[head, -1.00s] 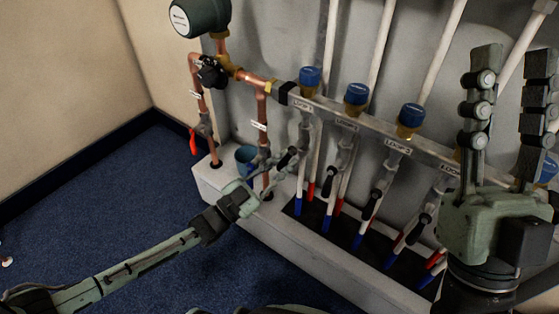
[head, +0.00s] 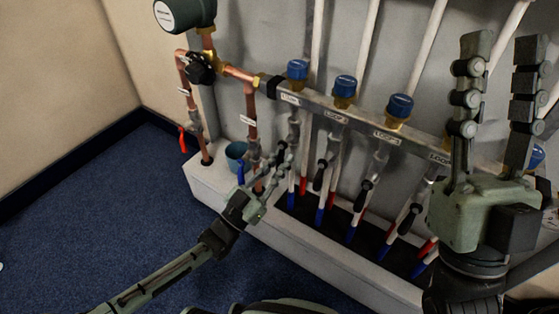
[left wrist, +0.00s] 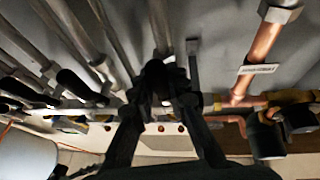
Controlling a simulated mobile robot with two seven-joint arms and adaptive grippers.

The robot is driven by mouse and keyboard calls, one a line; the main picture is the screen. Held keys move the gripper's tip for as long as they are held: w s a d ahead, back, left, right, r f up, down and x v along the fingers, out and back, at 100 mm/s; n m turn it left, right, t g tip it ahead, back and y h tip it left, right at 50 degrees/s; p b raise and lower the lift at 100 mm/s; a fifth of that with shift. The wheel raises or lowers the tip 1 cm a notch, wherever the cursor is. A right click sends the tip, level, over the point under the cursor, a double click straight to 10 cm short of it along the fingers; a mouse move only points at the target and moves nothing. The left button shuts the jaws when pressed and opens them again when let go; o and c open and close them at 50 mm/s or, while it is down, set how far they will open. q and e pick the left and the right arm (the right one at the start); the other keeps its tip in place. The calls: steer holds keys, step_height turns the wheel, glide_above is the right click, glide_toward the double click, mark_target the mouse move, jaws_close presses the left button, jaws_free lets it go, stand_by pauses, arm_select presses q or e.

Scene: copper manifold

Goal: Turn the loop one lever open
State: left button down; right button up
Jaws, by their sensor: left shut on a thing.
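The loop one valve (head: 294,130) hangs below the manifold's left end, under the LOOP 1 label (head: 289,98). My left gripper (head: 283,163) is at its black lever; in the head view its fingers largely cover the handle. In the left wrist view, my left gripper (left wrist: 163,85) is shut on the black lever handle (left wrist: 158,70), with a finger on either side. The lever's exact angle is hard to tell. My right gripper (head: 502,45) is raised at the right, fingers pointing up, open and empty.
Black levers of the neighbouring loops (head: 320,176) hang to the right. A blue handle (head: 240,173) is beside the gripper.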

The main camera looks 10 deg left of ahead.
arm_select(q)
steer(key=c, duration=1.5)
jaws_free()
steer(key=shift+o, duration=0.2)
steer(key=v, duration=1.2)
steer(key=shift+s, duration=0.1)
